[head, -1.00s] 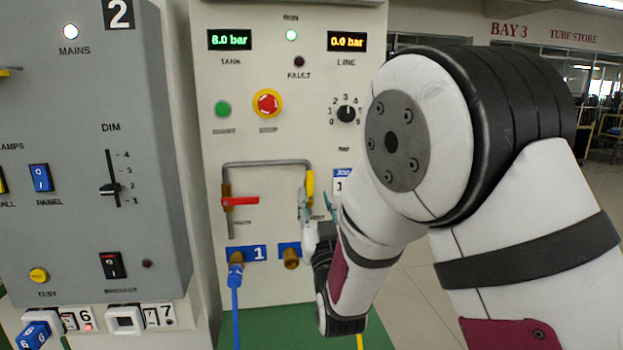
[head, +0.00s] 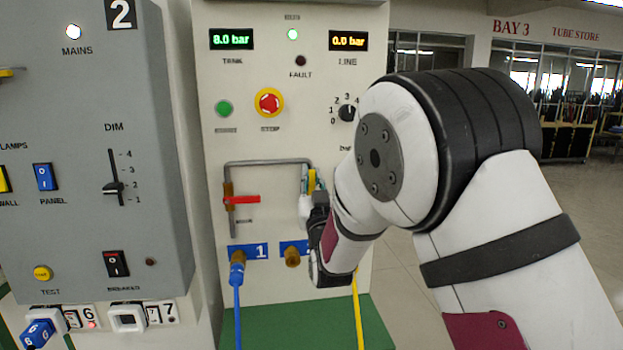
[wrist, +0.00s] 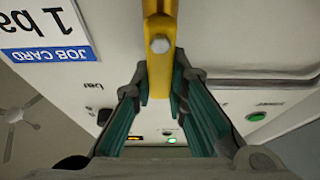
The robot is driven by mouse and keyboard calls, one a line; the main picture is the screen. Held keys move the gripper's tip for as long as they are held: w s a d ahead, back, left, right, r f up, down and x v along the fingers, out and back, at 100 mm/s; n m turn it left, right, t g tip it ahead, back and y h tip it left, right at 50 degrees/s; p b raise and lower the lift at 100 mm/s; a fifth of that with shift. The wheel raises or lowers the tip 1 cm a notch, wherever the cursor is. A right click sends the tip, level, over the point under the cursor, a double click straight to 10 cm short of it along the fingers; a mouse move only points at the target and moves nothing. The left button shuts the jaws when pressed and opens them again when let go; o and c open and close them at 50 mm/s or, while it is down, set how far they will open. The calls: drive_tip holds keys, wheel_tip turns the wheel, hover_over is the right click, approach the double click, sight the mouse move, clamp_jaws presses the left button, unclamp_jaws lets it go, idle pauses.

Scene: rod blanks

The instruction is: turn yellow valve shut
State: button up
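The yellow valve handle (head: 311,181) is on the right downpipe of the panel, upright along the pipe. In the wrist view it (wrist: 159,65) runs down between my fingers, with a grey bolt near its top. My gripper (wrist: 160,88) is at the handle, one teal pad on each side, and the pads appear to press on it. In the head view my gripper (head: 312,184) partly hides the handle and the valve body.
A red valve handle (head: 241,199) lies crosswise on the left downpipe. A red stop button (head: 269,102) and a selector knob (head: 347,113) are above. Blue (head: 237,300) and yellow (head: 357,305) hoses hang below. A grey cabinet (head: 80,230) stands at left.

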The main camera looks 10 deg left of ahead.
drive_tip(key=shift+d+m+b, duration=0.1)
drive_tip(key=shift+m+b, duration=0.2)
clamp_jaws()
drive_tip(key=d+m+h+b, duration=0.1)
drive_tip(key=m+h+b, duration=0.1)
drive_tip(key=m+b, duration=0.1)
drive_tip(key=d+f+m+h+b, duration=0.1)
drive_tip(key=m+h+b, duration=0.1)
drive_tip(key=m+b, duration=0.2)
drive_tip(key=w+d+m+h+b, duration=0.1)
drive_tip(key=m+h+b, duration=0.2)
drive_tip(key=m, duration=0.3)
drive_tip(key=shift+d+f+g+b, duration=0.15)
drive_tip(key=shift+f+g+b, duration=0.15)
drive_tip(key=shift+f+g, duration=0.1)
drive_tip(key=shift+w+d+f+m+g+h+b, duration=0.2)
drive_tip(key=shift+f+m+g+b, duration=0.4)
drive_tip(key=shift+m, duration=0.85)
drive_tip(key=shift+s+d+f+m+g+h+b, duration=0.15)
drive_tip(key=shift+f+m+g+h+b, duration=0.2)
drive_tip(key=shift+m+b, duration=0.8)
drive_tip(key=shift+w+d+f+m+g+h+b, duration=0.2)
drive_tip(key=shift+f+m+g, duration=0.3)
drive_tip(key=shift+m, duration=1.3)
drive_tip(key=shift+s, duration=0.1)
drive_tip(key=o, duration=0.8)
unclamp_jaws()
drive_tip(key=shift+y, duration=0.25)
drive_tip(key=shift+s+a, duration=0.1)
